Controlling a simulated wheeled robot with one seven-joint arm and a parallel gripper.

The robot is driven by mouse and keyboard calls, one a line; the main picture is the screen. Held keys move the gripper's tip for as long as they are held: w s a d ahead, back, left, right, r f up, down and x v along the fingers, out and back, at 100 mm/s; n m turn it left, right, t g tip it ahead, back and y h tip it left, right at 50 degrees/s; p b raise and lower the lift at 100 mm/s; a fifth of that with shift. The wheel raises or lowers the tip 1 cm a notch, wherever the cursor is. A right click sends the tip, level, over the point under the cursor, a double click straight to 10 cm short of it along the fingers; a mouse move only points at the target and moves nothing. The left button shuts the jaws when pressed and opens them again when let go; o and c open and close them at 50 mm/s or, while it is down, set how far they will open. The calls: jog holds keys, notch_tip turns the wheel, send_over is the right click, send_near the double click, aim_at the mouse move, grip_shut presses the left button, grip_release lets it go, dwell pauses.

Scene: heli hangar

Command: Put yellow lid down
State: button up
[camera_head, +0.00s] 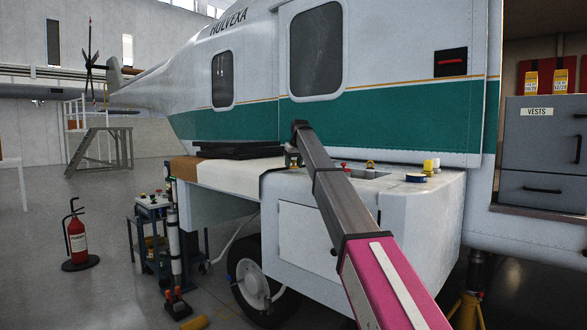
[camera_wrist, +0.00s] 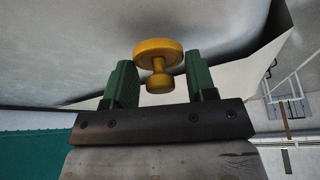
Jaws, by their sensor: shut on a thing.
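The yellow lid (camera_wrist: 158,52) is a round disc with a short stem and knob; it shows in the wrist view between the two green fingers of my gripper (camera_wrist: 160,85). My gripper is shut on the lid, though the contact itself is hard to make out. In the head view my gripper (camera_head: 293,158) is at the far end of my arm, above the white side pod (camera_head: 235,176) of the helicopter. It is small and partly hidden there, and I cannot make out the lid in it.
A black flat stack (camera_head: 238,150) lies left of my gripper on the pod. To the right are a small yellow-brown item (camera_head: 370,165), a blue roll (camera_head: 416,178) and a yellow cylinder (camera_head: 428,166). The helicopter's wall (camera_head: 380,120) rises behind. A tool cart (camera_head: 153,205) and fire extinguisher (camera_head: 77,238) stand left.

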aim_at(294, 166)
jog(key=shift+f, duration=1)
jog(key=shift+f, duration=0.3)
jog(key=shift+s+f, duration=0.15)
jog(key=shift+f, duration=0.2)
jog(key=o, duration=0.8)
jog(key=shift+f, duration=0.15)
jog(key=shift+o, duration=0.3)
jog(key=shift+r, duration=0.45)
jog(key=shift+o, duration=0.2)
jog(key=v, duration=1.2)
jog(key=shift+r, duration=0.4)
